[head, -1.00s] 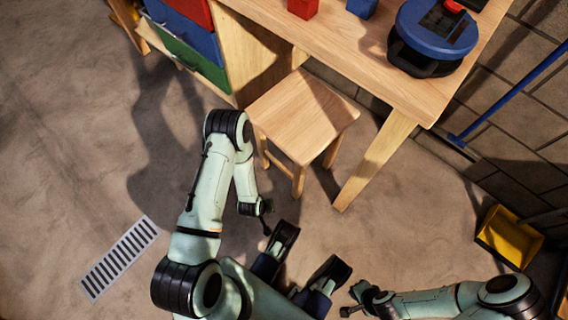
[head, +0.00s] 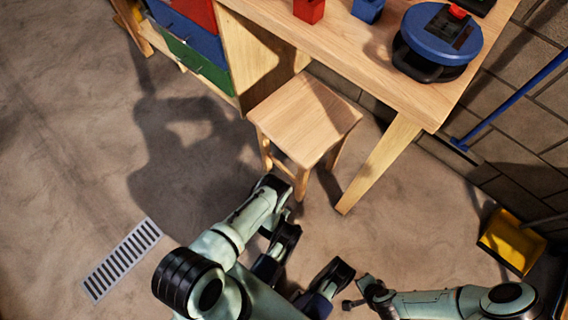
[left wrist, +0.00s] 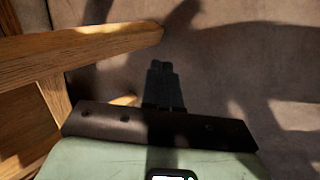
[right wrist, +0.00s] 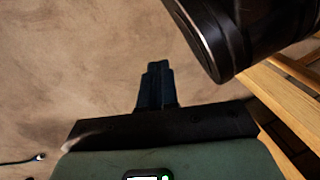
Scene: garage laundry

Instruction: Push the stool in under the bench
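The wooden stool (head: 303,125) stands upright on the floor in front of the wooden bench (head: 350,62). Its far edge is at or just under the bench top's front edge, and most of its square seat shows.
Coloured drawers (head: 195,60) stand left of the stool, and a bench leg (head: 378,165) stands right of it. A blue-topped round object (head: 440,35) and red and blue blocks sit on the bench. A yellow dustpan (head: 512,242) lies at right. A floor drain (head: 122,260) is at left.

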